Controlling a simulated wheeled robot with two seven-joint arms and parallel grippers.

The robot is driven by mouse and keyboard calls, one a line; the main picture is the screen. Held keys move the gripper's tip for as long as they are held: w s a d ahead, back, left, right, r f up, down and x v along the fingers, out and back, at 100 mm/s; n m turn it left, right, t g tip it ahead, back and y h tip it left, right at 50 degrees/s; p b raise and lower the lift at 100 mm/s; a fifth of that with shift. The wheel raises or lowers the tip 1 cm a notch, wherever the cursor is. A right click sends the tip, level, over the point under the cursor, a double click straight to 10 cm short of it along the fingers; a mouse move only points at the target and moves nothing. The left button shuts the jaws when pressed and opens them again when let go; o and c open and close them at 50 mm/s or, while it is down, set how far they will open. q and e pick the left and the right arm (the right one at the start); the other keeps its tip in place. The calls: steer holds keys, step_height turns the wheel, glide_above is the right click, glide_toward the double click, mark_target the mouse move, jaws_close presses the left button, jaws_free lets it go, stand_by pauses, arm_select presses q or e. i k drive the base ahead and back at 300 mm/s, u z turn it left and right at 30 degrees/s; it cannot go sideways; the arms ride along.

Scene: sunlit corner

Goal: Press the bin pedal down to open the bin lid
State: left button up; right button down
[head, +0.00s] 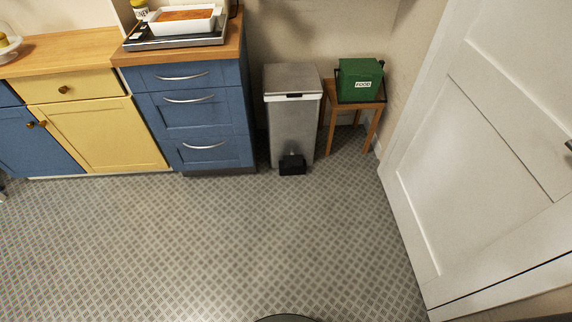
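The bin (292,128) is a tall, narrow grey metal box against the back wall, right of the blue drawers. Its lid (292,79) lies flat and closed on top. The black pedal (292,165) sticks out at the foot of the bin, just above the floor. Nothing touches the pedal or the lid. Neither of my grippers shows in the head view.
A wooden stool (369,117) with a green food caddy (358,80) stands right of the bin. Blue drawers (203,130) stand on its left, with a tray (175,39) on the worktop. A white door (480,130) is at the right. The tiled floor (220,240) in front is clear.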

mark_target(293, 160)
steer(key=u, duration=1)
steer(key=i, duration=0.55)
steer(key=z, duration=0.25)
